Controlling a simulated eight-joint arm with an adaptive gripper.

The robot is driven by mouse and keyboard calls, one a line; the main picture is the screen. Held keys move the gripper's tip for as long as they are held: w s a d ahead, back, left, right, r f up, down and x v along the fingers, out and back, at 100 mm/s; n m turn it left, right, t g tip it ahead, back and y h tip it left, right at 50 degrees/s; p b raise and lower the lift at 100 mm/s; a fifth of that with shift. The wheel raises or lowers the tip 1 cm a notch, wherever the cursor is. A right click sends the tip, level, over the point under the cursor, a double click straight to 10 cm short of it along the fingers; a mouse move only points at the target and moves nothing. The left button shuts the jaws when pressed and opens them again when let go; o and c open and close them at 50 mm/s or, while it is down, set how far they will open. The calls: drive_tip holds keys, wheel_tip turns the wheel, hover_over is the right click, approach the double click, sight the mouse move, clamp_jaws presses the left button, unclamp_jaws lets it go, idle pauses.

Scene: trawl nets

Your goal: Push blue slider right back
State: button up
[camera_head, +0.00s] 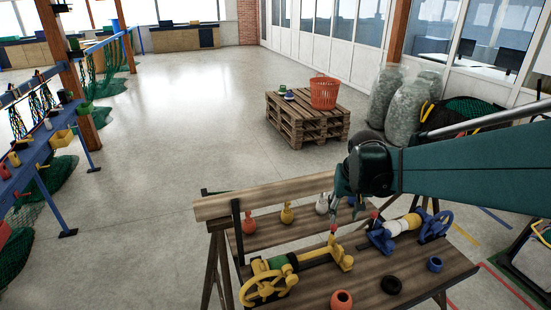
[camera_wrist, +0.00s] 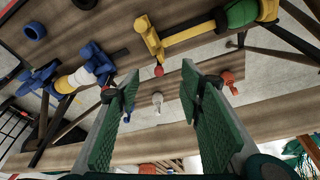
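The blue slider (camera_head: 381,238) is at the left end of the blue-and-white device (camera_head: 403,224) on the wooden workbench, with a red-tipped lever (camera_head: 374,214). In the wrist view the blue slider (camera_wrist: 97,62) is left of my fingers. The yellow slider (camera_head: 341,255), also with a red tip (camera_head: 333,228), is at the right end of the yellow device. It shows in the wrist view (camera_wrist: 148,38) beyond the fingers. My gripper (camera_head: 345,208) is above the bench, between the two red tips in the head view. It is open and empty in the wrist view (camera_wrist: 163,85).
The yellow handwheel (camera_head: 266,288), an orange ring (camera_head: 341,300), a black ring (camera_head: 391,285) and a blue ring (camera_head: 435,264) are on the bench (camera_head: 365,292). Red, yellow and white bottle-like pieces stand along its far side. A pallet table (camera_head: 305,125) stands beyond.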

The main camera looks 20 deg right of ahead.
drive_tip(key=w+d+f+m+g+p, duration=0.1)
drive_tip(key=d+f, duration=0.2)
drive_tip(key=d, duration=0.4)
drive_tip(key=d+f+m+g, duration=0.1)
drive_tip(key=d+f, duration=0.2)
drive_tip(key=d, duration=0.3)
drive_tip(key=m+g+y+p, duration=0.1)
drive_tip(key=m, duration=0.1)
hover_over(391, 243)
wheel_tip(391, 243, down, 9)
drive_tip(key=shift+w+a+r, duration=0.1)
drive_tip(key=shift+a+r, duration=0.05)
drive_tip(key=shift+d, duration=0.2)
drive_tip(key=shift+f, duration=0.25)
drive_tip(key=shift+f, duration=3.75)
